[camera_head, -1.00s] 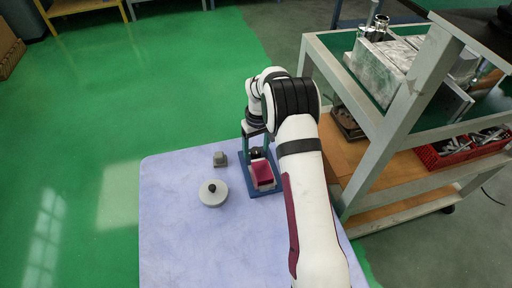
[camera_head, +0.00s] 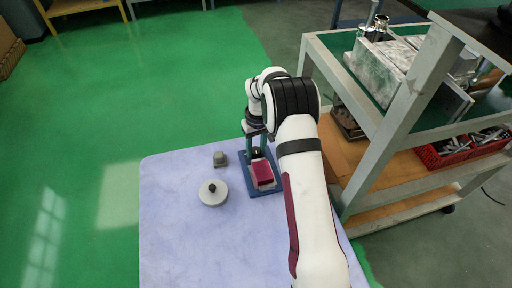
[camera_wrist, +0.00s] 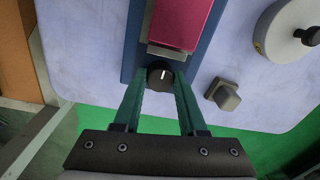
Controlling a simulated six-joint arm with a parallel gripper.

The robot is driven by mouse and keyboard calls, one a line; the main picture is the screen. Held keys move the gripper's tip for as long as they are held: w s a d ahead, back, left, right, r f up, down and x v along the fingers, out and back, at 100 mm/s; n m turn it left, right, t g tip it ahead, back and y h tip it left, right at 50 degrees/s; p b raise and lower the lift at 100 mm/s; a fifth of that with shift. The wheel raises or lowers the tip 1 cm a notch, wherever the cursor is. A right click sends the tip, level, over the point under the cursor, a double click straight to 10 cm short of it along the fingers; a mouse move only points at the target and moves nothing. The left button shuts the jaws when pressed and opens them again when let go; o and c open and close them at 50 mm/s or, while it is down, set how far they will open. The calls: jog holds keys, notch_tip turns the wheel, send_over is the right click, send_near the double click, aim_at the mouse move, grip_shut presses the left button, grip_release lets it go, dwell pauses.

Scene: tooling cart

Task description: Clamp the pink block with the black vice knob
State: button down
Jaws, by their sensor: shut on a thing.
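The pink block (camera_head: 262,172) sits on the blue vice base (camera_head: 276,186) on the table. It also shows at the top of the wrist view (camera_wrist: 185,22), with a pale metal jaw edge (camera_wrist: 168,50) along its near side. The black vice knob (camera_wrist: 160,76) has a white mark that points almost straight up in the wrist view. My gripper (camera_wrist: 162,80) is shut on the knob, with a green finger on each side of it. In the head view my gripper (camera_head: 256,148) is at the far end of the vice, partly hidden by my arm.
A round grey weight (camera_head: 213,194) with a black knob and a small grey block (camera_head: 220,159) stand left of the vice. The table's left and front area (camera_head: 200,245) is clear. A tooling cart (camera_head: 385,130) stands close on the right.

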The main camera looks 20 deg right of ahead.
aim_at(258, 151)
jog(key=m, duration=0.4)
jog(key=shift+m, duration=2.3)
jog(key=shift+c, duration=2.3)
grip_release()
notch_tip(258, 151, up, 16)
jog(key=shift+s+d, duration=0.2)
jog(key=shift+d, duration=0.05)
jog(key=shift+f, duration=0.1)
